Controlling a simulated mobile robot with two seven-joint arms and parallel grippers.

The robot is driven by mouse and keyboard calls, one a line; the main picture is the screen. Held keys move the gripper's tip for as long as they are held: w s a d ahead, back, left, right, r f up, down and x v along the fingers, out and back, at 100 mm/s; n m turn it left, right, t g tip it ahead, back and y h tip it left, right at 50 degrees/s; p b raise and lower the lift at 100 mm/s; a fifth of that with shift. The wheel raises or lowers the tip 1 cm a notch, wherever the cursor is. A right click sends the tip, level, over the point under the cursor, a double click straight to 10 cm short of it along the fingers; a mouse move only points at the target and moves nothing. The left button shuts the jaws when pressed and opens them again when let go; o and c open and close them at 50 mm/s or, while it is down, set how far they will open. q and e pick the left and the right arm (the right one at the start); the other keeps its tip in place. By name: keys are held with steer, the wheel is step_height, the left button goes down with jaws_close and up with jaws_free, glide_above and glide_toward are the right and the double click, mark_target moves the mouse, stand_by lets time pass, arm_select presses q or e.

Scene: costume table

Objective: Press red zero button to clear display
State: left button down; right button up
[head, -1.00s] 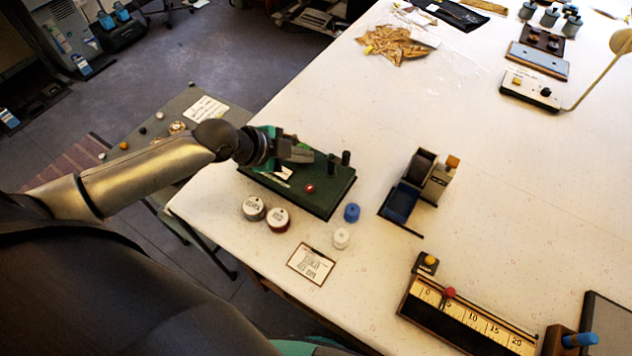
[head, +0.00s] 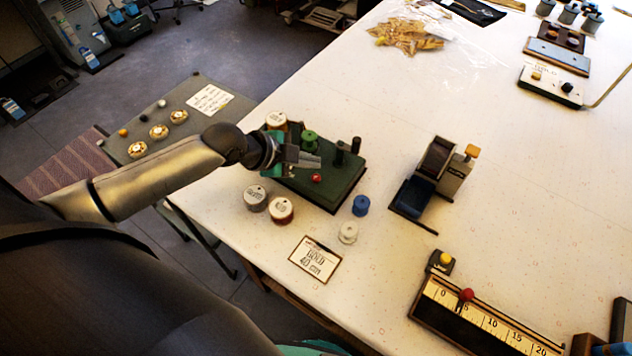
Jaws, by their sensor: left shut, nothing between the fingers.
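A small round red button (head: 316,178) sits on the top of a dark green box (head: 338,190) near the table's left edge. My left gripper (head: 318,161) is shut and empty. It hangs over the left part of the box, with its tips just behind the red button in the picture. I cannot tell how high the tips are above the box. A green spool (head: 309,141) and two dark posts (head: 340,153) stand at the back of the box. No display is readable on it. My right gripper is not in view.
Two labelled round tins (head: 281,210), a blue spool (head: 360,205), a white spool (head: 348,233) and a card (head: 315,260) lie in front of the box. A ruler board (head: 484,318) with a red knob (head: 467,294) is at the lower right.

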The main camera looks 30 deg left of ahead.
arm_select(q)
step_height(320, 180, down, 2)
steer(key=shift+f+b, duration=0.1)
steer(key=shift+b, duration=0.4)
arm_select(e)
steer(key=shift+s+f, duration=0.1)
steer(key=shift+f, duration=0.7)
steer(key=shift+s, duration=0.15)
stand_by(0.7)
arm_select(q)
steer(key=shift+f, duration=0.35)
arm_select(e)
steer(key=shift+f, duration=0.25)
arm_select(q)
steer(key=shift+f+b, duration=0.5)
steer(key=shift+b, duration=0.05)
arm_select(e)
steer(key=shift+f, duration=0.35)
arm_select(q)
steer(key=shift+r, duration=0.1)
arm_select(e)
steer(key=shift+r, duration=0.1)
arm_select(q)
steer(key=shift+r+p, duration=0.8)
steer(key=shift+p, duration=0.1)
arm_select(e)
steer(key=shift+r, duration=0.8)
